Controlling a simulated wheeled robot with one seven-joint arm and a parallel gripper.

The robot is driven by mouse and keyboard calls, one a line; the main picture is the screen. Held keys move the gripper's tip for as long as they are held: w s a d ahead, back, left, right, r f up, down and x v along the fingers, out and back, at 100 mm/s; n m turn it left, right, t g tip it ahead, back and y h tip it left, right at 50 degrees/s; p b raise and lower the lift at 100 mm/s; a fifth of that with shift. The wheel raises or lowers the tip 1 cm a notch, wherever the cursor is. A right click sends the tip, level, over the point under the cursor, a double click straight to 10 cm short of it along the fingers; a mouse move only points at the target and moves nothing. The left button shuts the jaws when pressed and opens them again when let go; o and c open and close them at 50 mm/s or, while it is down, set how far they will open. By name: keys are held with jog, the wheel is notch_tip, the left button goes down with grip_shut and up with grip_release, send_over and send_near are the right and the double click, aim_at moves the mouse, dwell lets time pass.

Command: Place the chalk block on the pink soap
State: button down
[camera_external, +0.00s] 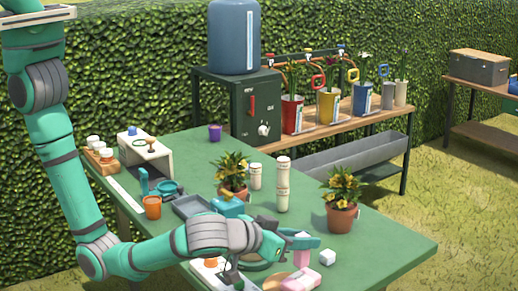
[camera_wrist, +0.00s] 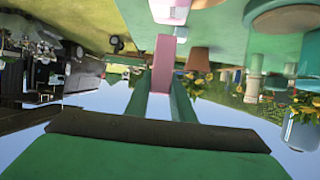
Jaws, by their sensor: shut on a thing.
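My gripper (camera_external: 301,241) is over the front part of the green table, shut on a pink upright block (camera_external: 302,256). In the wrist view this pink block (camera_wrist: 163,65) stands between my fingers (camera_wrist: 162,98). A second pale pink block (camera_external: 301,280) lies on the table just below the held one. A small white cube (camera_external: 327,257) sits on the table to the right, apart from my gripper. A pale block (camera_wrist: 169,10) shows at the top of the wrist view. I cannot tell which pink block is the soap, or whether the white cube is the chalk block.
A potted yellow flower (camera_external: 341,213) stands right of my gripper, with a tall white tube (camera_external: 283,185) behind. Another potted flower (camera_external: 232,178), an orange cup (camera_external: 152,207) and a grey tray (camera_external: 192,206) are farther left. The table's right front corner is clear.

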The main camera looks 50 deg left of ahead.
aim_at(295, 245)
jog(key=shift+w+f, duration=0.1)
jog(key=shift+f, duration=1.55)
jog(key=shift+f, duration=0.1)
jog(key=c, duration=1.5)
grip_release()
jog(key=shift+c, duration=0.2)
jog(key=shift+s+d+r, duration=0.1)
jog(key=shift+s+r, duration=0.1)
jog(key=shift+s, duration=0.05)
jog(key=v, duration=1.1)
jog(key=shift+s, duration=0.2)
jog(key=shift+r, duration=0.1)
